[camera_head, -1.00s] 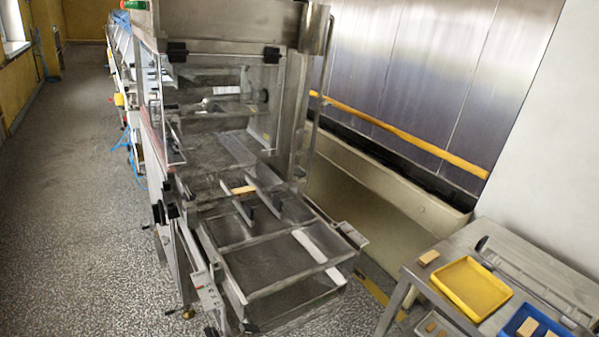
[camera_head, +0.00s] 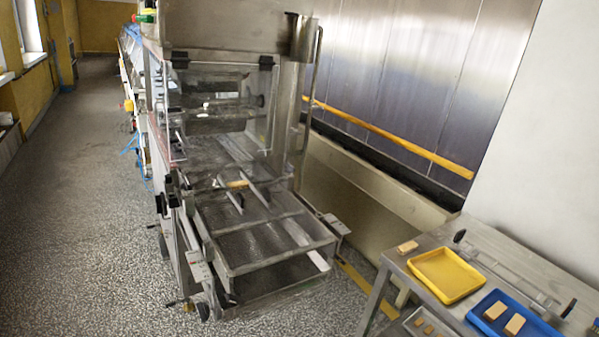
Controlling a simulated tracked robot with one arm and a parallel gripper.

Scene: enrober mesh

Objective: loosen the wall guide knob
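The enrober (camera_head: 215,22) stands left of centre, with its open mesh bed (camera_head: 262,243) low at the front. Two light guide rails lie along the mesh: a left one (camera_head: 234,198) and a right one (camera_head: 257,190), nearer the wall. My gripper is not in view.
A steel table (camera_head: 400,262) at the lower right bears a yellow tray (camera_head: 447,275), a blue tray (camera_head: 478,318) with tan bars, and a loose tan bar (camera_head: 408,247). A yellow rail (camera_head: 400,138) runs along the steel wall. Speckled floor (camera_head: 80,230) is clear at left.

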